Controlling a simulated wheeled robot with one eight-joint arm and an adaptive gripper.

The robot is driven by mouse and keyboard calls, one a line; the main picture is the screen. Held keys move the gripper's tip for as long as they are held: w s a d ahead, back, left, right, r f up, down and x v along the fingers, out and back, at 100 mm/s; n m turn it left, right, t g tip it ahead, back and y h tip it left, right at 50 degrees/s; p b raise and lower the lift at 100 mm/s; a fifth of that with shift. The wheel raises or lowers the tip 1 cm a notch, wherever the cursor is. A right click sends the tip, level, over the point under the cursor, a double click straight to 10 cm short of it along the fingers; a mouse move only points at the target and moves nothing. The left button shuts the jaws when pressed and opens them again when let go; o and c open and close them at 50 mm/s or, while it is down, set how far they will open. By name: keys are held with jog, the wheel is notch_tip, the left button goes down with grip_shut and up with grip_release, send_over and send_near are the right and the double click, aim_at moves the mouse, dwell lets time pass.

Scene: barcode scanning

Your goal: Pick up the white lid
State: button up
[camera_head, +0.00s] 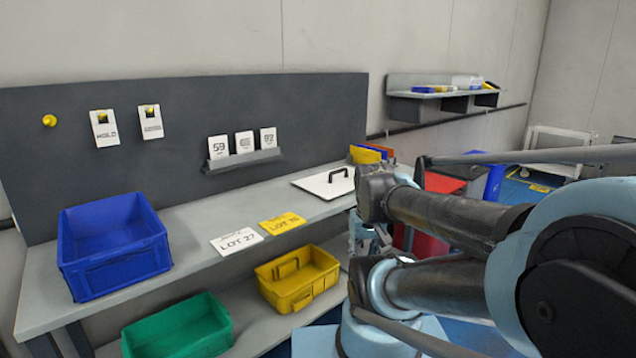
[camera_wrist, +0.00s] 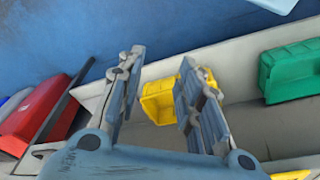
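The white lid (camera_head: 327,183) lies flat on the grey bench top toward its right end, with a black handle standing up on it. In the head view my arm covers the area just right of the lid, and my gripper's fingers cannot be made out there. In the wrist view my gripper (camera_wrist: 160,92) has its two fingers spread apart with nothing between them. The yellow bin shows beyond the fingers, below them. I cannot make out the lid in the wrist view.
A blue crate (camera_head: 112,245) stands on the bench's left. A white LOT 27 card (camera_head: 236,242) and a yellow lot card (camera_head: 282,223) lie mid-bench. A yellow bin (camera_head: 298,277) and green bin (camera_head: 178,330) sit on the lower shelf. A red container (camera_head: 428,235) stands right of the bench.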

jog(key=shift+w+d, duration=0.1)
jog(key=shift+w, duration=0.1)
jog(key=shift+o, duration=1)
jog(key=o, duration=1.4)
jog(key=r+m, duration=0.1)
jog(key=w+r+m, duration=0.1)
jog(key=r, duration=0.1)
jog(key=shift+w+a+r, duration=0.15)
jog(key=shift+a+r, duration=0.05)
jog(key=shift+r, duration=0.05)
jog(key=w+r+m+y, duration=0.1)
jog(key=w+r+m, duration=1)
jog(key=w+r, duration=0.2)
jog(key=shift+w, duration=0.95)
jog(key=w+d+r+m, duration=0.1)
jog(key=w+r+m, duration=0.25)
jog(key=w, duration=0.25)
jog(key=w+d+r+m, duration=0.1)
jog(key=w+r+m, duration=0.1)
jog(key=w+m, duration=0.3)
jog(key=m+y, duration=0.1)
jog(key=m, duration=0.7)
send_over(340, 170)
jog(key=s+d, duration=0.1)
jog(key=shift+n+t, duration=0.25)
jog(key=shift+t, duration=0.05)
notch_tip(340, 170, down, 7)
jog(key=shift+d, duration=0.1)
jog(key=shift+x, duration=3.15)
